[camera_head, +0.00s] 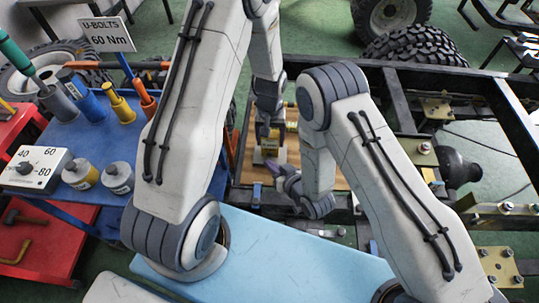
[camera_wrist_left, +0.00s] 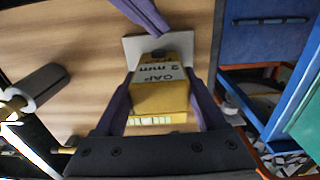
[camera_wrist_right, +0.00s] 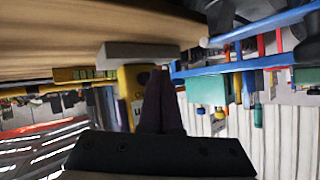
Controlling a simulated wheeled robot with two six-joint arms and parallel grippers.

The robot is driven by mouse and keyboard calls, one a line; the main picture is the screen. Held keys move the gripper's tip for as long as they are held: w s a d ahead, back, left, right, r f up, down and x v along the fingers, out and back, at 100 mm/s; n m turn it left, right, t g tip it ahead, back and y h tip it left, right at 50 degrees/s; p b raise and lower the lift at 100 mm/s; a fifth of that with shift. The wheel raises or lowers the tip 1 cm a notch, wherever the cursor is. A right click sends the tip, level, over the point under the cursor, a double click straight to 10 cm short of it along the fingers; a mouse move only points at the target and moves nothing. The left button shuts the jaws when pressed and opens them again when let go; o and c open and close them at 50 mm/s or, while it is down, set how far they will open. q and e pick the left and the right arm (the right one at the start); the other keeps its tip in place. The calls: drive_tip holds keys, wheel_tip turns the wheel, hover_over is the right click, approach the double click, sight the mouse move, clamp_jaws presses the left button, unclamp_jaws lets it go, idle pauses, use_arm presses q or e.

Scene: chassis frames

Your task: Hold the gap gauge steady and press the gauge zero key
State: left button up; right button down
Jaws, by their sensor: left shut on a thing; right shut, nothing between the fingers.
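The gap gauge is a yellow block marked "GAP 2 mm" (camera_wrist_left: 160,98). In the left wrist view it sits between the two purple fingers of my left gripper (camera_wrist_left: 160,80), which is shut on it. A pale plate (camera_wrist_left: 185,43) is at its far end. In the head view the gauge (camera_head: 270,142) is small, below my left gripper. My right gripper (camera_wrist_right: 160,73) is shut and empty, its fingers partly covering the yellow gauge (camera_wrist_right: 133,82) in the right wrist view. Its purple tips also show just beyond the plate in the left wrist view. I cannot make out the zero key clearly.
A wooden board (camera_head: 313,172) lies under the gauge, within the dark chassis frame (camera_head: 440,75). A blue tool cart (camera_head: 90,135) with several coloured tools and a dial box (camera_head: 35,168) stands at left. A light blue surface (camera_head: 265,255) is at the front.

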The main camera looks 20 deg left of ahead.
drive_tip(key=shift+w+a, duration=0.1)
drive_tip(key=shift+w, duration=0.3)
drive_tip(key=shift+w+a, duration=0.15)
drive_tip(key=shift+w, duration=0.4)
idle(0.8)
drive_tip(key=shift+s, duration=0.15)
drive_tip(key=shift+s+d, duration=0.25)
drive_tip(key=shift+s, duration=0.55)
drive_tip(key=shift+s, duration=0.1)
drive_tip(key=shift+s+d, duration=0.25)
drive_tip(key=shift+s, duration=0.5)
drive_tip(key=shift+s+d, duration=0.2)
drive_tip(key=shift+s, duration=0.6)
drive_tip(key=shift+s+d, duration=0.25)
drive_tip(key=shift+s, duration=0.5)
